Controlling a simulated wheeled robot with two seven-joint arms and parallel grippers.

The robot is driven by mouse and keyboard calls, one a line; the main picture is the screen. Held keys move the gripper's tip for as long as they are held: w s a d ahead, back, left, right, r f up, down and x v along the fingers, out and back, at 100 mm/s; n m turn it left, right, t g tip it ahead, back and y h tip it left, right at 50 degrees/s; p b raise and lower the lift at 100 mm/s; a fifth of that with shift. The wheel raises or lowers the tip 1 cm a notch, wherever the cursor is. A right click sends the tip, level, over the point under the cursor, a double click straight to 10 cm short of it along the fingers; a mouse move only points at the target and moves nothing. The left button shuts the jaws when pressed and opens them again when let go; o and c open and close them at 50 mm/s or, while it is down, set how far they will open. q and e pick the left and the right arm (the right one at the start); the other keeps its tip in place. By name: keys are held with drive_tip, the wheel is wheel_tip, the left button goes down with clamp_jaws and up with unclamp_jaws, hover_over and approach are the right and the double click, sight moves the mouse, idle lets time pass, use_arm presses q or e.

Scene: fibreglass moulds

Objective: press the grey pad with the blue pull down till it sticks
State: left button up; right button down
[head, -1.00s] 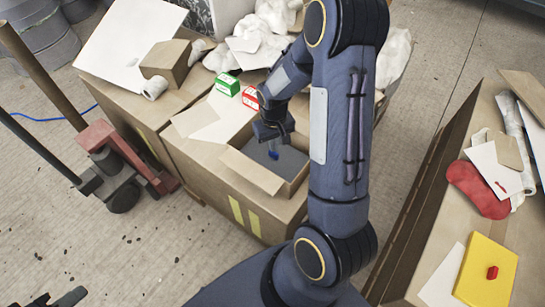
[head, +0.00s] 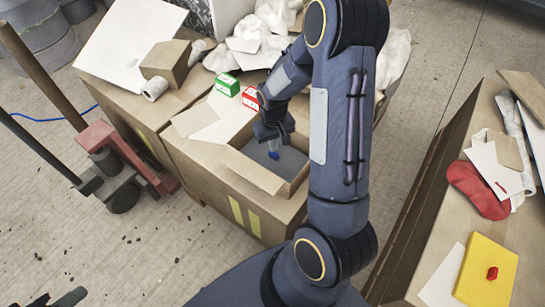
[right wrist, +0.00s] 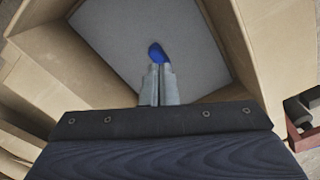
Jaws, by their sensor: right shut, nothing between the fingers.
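The grey pad (head: 285,158) lies inside an open cardboard box, and it also shows in the right wrist view (right wrist: 205,60). Its blue pull (right wrist: 157,52) stands near the middle of the pad; in the head view it is a small blue spot (head: 273,155). My right gripper (right wrist: 158,70) is shut and empty, with its fingertips right at the pull. I cannot tell whether the fingertips touch the pull or the pad. My left gripper (head: 68,298) shows only in part at the lower left edge, and its jaws are not clear.
The box (head: 215,185) has raised walls and flaps around the pad. A green box (head: 227,84) and a red box (head: 250,97) stand behind it. A red and grey pallet jack (head: 105,150) is at left. A bench at right holds a yellow block (head: 485,262) and a red pouch (head: 477,190).

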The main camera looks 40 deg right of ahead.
drive_tip(key=shift+f+b, duration=0.7)
drive_tip(key=shift+f, duration=0.2)
idle(0.9)
drive_tip(key=shift+r, duration=0.1)
idle(0.4)
wheel_tip(320, 180, up, 7)
drive_tip(key=p, duration=0.5)
idle(0.6)
wheel_tip(320, 180, up, 8)
drive_tip(key=t+p, duration=0.1)
drive_tip(key=p, duration=0.2)
hover_over(271, 164)
drive_tip(key=s+a+r+t+y+p, duration=0.1)
drive_tip(key=s+a+r+p, duration=0.1)
drive_tip(key=s+r, duration=0.3)
drive_tip(key=s+a+r+t+y+p, duration=0.1)
drive_tip(key=s+a+r+t+p, duration=0.1)
drive_tip(key=s+a+r, duration=0.3)
drive_tip(key=s+a+r+n+t+y+p, duration=0.1)
drive_tip(key=s+a+r, duration=0.3)
drive_tip(key=r, duration=0.6)
drive_tip(key=shift+s+a+r+t+y+p, duration=0.2)
drive_tip(key=shift+s+r+t+y+p, duration=0.15)
drive_tip(key=shift+s+p, duration=0.45)
